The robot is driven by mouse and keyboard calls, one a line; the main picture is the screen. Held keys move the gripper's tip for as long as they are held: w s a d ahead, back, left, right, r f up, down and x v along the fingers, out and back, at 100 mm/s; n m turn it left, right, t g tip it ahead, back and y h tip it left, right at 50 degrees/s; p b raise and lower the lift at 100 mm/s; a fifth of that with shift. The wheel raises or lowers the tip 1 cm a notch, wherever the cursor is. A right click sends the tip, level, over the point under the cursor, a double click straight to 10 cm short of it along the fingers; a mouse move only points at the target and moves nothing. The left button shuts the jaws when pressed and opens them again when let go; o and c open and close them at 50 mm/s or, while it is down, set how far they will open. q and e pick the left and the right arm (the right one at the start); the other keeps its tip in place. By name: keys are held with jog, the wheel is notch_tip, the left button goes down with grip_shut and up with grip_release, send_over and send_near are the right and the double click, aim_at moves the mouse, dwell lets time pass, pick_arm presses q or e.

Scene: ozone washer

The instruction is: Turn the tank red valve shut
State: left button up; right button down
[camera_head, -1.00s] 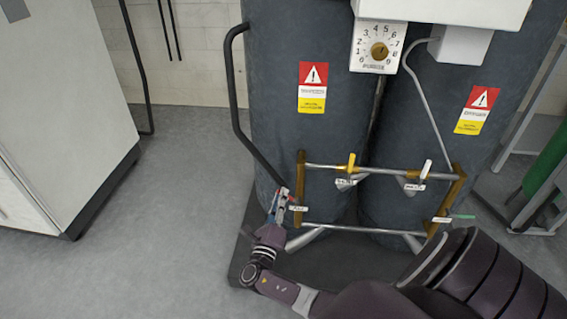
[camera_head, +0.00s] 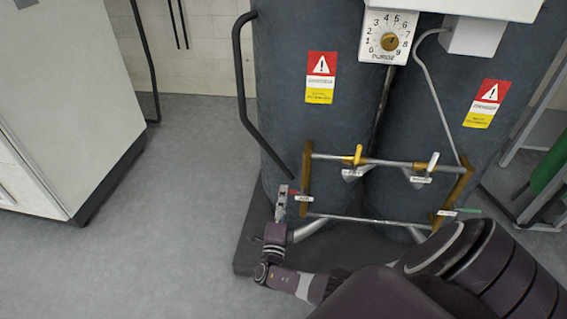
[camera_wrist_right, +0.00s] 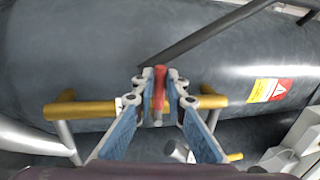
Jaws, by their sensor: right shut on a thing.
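The red valve handle (camera_wrist_right: 159,84) shows in the right wrist view between the fingers of my right gripper (camera_wrist_right: 160,90). The gripper is shut on it, one blue-padded finger on each side. In the head view my right gripper (camera_head: 282,203) is at the left brass post (camera_head: 304,185) of the pipe frame, and only a small bit of the red handle (camera_head: 291,192) shows beside a white tag. The dark tank (camera_head: 320,130) stands behind. My left gripper is not in view.
A yellow valve handle (camera_head: 357,156), a white one (camera_head: 433,161) and a green one (camera_head: 468,210) are on the pipes to the right. A white cabinet (camera_head: 60,100) stands left, with clear floor between.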

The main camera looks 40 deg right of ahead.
jog(key=shift+w, duration=0.1)
dwell(0.3)
jog(key=c, duration=1.9)
grip_release()
jog(key=shift+c, duration=0.2)
jog(key=shift+a+f, duration=0.1)
jog(key=v, duration=1.2)
